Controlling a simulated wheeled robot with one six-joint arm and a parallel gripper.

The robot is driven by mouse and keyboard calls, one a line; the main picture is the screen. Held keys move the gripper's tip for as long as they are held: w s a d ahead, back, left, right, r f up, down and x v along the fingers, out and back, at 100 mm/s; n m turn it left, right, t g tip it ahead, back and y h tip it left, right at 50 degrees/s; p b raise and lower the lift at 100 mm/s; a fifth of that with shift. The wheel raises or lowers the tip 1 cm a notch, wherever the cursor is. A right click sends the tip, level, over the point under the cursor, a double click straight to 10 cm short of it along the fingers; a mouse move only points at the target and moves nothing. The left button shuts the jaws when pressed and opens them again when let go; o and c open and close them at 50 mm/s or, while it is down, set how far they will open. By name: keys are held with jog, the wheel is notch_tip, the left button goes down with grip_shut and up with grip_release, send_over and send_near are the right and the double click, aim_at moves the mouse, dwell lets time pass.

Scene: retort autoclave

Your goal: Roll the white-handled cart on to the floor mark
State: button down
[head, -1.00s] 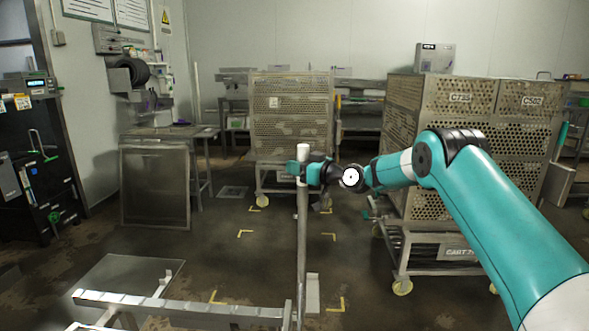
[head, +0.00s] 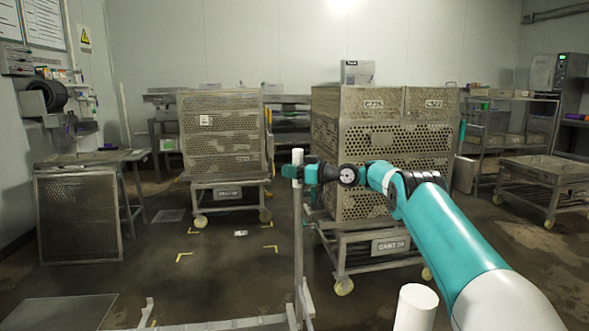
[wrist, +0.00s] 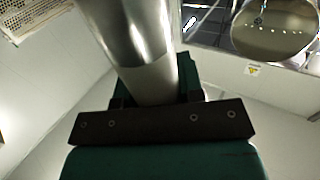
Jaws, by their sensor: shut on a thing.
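The white-handled cart shows as a low metal rail (head: 225,324) at the bottom edge and an upright steel post (head: 298,230) with a white grip on top. A second white grip (head: 416,306) stands at the lower right, close to me. My gripper (head: 298,173) is shut on the post just below its white top. In the wrist view the steel post (wrist: 140,50) runs up between the jaws. Yellow corner marks (head: 184,257) lie on the floor beyond the cart, left of the post. Most of the cart is below the view.
A perforated cart (head: 225,135) stands behind the floor marks. A larger loaded cart (head: 385,150) stands right of the post, close behind my gripper. A mesh panel (head: 78,215) leans at a table on the left. Open floor lies between these.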

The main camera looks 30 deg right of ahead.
jog(key=shift+s+d+r+h, duration=0.15)
jog(key=shift+s+d, duration=0.1)
jog(key=shift+d, duration=0.4)
jog(key=shift+s+d+f+h, duration=0.1)
jog(key=shift+s+d+h, duration=0.1)
jog(key=shift+d, duration=0.4)
jog(key=c, duration=1.2)
grip_release()
jog(key=o, duration=0.4)
jog(key=shift+a+r, duration=0.1)
jog(key=shift+a, duration=0.05)
jog(key=shift+c, duration=0.2)
jog(key=shift+o, duration=0.4)
jog(key=shift+a, duration=0.45)
jog(key=b+v, duration=0.2)
jog(key=v, duration=1)
jog(key=shift+d+f+b, duration=0.15)
jog(key=shift+f+b, duration=0.15)
jog(key=shift+b, duration=0.05)
